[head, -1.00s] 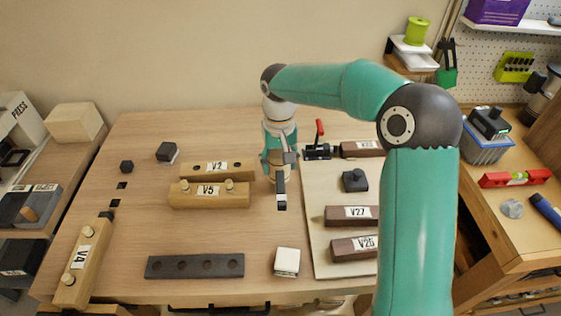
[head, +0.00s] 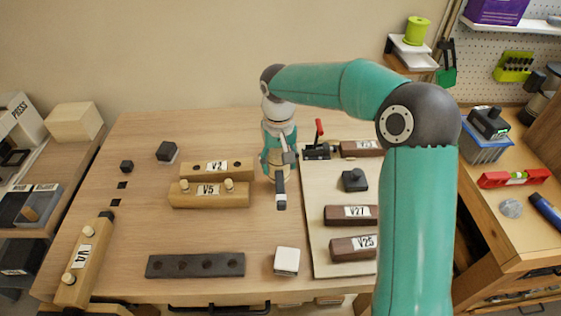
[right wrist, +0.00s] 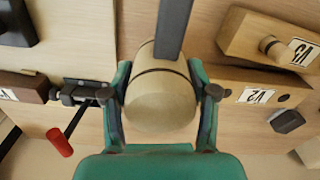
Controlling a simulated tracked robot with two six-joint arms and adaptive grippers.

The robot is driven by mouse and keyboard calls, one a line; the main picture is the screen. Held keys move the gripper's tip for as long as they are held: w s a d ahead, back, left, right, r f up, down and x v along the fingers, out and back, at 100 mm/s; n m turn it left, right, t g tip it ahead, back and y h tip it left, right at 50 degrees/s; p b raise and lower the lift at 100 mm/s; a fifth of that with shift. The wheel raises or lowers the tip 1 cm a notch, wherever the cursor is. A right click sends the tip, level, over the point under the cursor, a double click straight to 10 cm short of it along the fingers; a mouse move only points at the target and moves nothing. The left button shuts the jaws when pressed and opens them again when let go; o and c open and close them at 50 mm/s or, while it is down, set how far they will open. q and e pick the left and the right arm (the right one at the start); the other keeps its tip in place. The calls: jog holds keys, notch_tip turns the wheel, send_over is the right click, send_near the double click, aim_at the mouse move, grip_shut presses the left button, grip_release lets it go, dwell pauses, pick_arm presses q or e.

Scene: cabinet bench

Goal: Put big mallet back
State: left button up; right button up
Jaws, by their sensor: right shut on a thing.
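The big mallet has a pale wooden barrel-shaped head with dark bands and a dark grey bar-like handle. In the head view its head (head: 285,174) is partly hidden by my gripper and the handle points toward the front. In the right wrist view the mallet head (right wrist: 160,104) fills the space between the fingers, and the handle crosses in front of it toward the top edge. My right gripper (head: 280,158) is shut on the mallet head, near the back middle of the bench; its fingers also show in the right wrist view (right wrist: 160,85). My left gripper is out of view.
Wooden blocks V2 (head: 217,171) and V5 (head: 209,195) lie just left of the mallet. A clamp with a red handle (head: 319,150) stands close on its right, on a pale board (head: 312,240). A dark holed bar (head: 195,265) and white block (head: 287,261) lie in front.

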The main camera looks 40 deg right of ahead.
aim_at(278, 151)
jog(key=shift+f+b, duration=1.1)
jog(key=shift+f, duration=0.75)
dwell(2.0)
jog(key=o, duration=1.6)
jog(key=shift+o, duration=0.4)
jog(key=shift+o, duration=0.5)
jog(key=shift+w+r, duration=0.1)
jog(key=shift+r+p, duration=0.45)
jog(key=shift+p, duration=0.05)
jog(key=shift+r+p, duration=2.45)
jog(key=shift+r, duration=0.6)
jog(key=shift+f, duration=0.1)
